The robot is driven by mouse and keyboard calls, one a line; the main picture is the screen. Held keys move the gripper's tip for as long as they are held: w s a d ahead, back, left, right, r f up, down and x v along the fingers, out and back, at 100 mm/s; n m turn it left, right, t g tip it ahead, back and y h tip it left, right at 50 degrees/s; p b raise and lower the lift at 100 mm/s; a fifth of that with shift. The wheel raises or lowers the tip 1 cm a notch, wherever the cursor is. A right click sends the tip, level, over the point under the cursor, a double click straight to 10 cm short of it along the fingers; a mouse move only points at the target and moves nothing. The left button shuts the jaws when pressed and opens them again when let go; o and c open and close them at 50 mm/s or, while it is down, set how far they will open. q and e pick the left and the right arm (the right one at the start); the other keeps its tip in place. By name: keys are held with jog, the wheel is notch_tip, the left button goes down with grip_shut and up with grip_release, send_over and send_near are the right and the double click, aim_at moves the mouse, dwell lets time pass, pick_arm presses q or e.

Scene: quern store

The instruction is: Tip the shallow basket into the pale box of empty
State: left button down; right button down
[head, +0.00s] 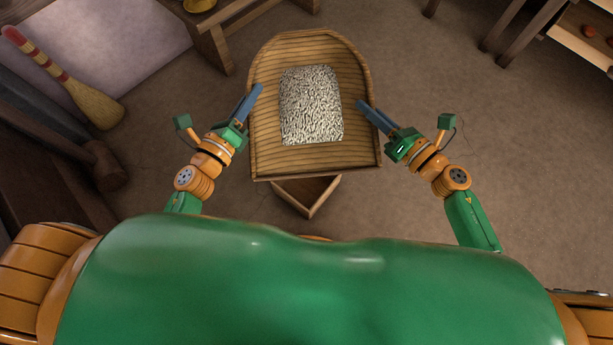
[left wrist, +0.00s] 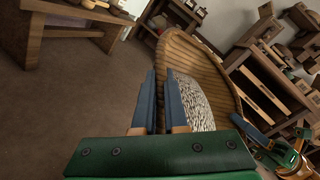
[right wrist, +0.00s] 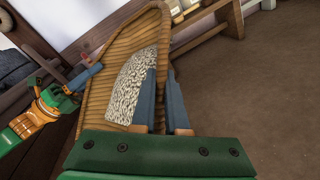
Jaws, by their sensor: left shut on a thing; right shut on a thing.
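The shallow basket (head: 265,140) is a woven tan scoop shape, held up in front of me in the head view. A pile of pale, speckled grain (head: 312,105) lies in its middle. My left gripper (head: 258,90) is shut on the basket's left rim, and my right gripper (head: 364,104) is shut on its right rim. The wrist views also show the basket, on the left (left wrist: 222,67) and on the right (right wrist: 95,101). Below the basket's near edge, a wooden box (head: 318,204) shows only its near corner; the basket hides the rest, and its inside looks dark where seen.
A broom (head: 88,98) leans at the left, near a wooden mallet-like piece (head: 105,165). A wooden bench (head: 215,35) stands at the back left and a shelf (head: 580,45) at the far right. The floor (head: 540,170) to the right is clear.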

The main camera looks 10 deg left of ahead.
pick_arm(q)
jog(key=shift+s+r+t, duration=0.1)
jog(key=shift+r+t, duration=0.2)
jog(key=shift+r, duration=0.1)
pick_arm(e)
jog(key=shift+s+r+t, duration=0.1)
jog(key=shift+r+t, duration=0.2)
jog(key=shift+r, duration=0.05)
pick_arm(q)
jog(key=shift+r, duration=0.1)
pick_arm(e)
jog(key=shift+r+n, duration=0.1)
jog(key=shift+n, duration=0.2)
